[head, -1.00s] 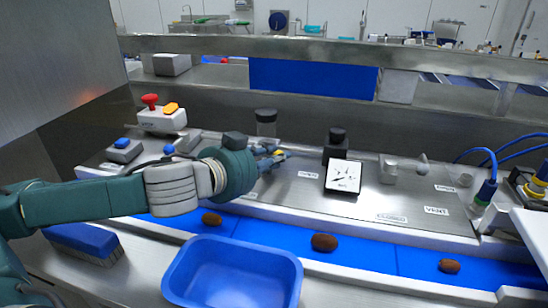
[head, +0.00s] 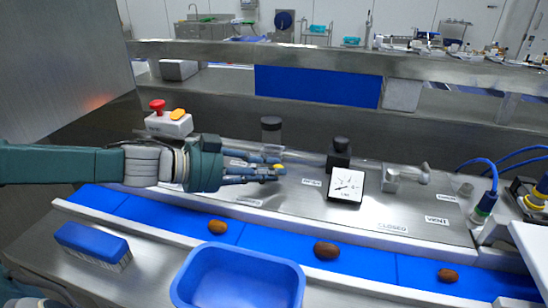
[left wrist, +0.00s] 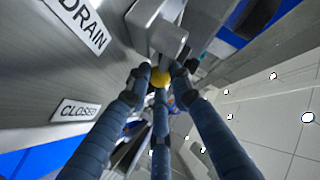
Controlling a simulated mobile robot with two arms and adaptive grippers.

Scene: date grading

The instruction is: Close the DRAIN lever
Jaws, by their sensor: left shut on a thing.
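The DRAIN lever is mostly hidden behind my left gripper (head: 276,172) in the head view. In the left wrist view my fingers (left wrist: 158,82) are closed around the yellow knob (left wrist: 160,76), just in front of a grey metal block (left wrist: 160,32). The DRAIN label (left wrist: 84,24) and a CLOSED label (left wrist: 76,110) are on the steel panel to the left there. I cannot tell the lever's exact angle. My right gripper is not in view.
A gauge (head: 346,186) and the VENT lever (head: 424,172) stand right of my gripper. A blue belt (head: 280,238) with brown dates runs in front. A blue bin (head: 238,285) and a brush (head: 92,245) lie nearer. A red-button box (head: 168,124) is behind my arm.

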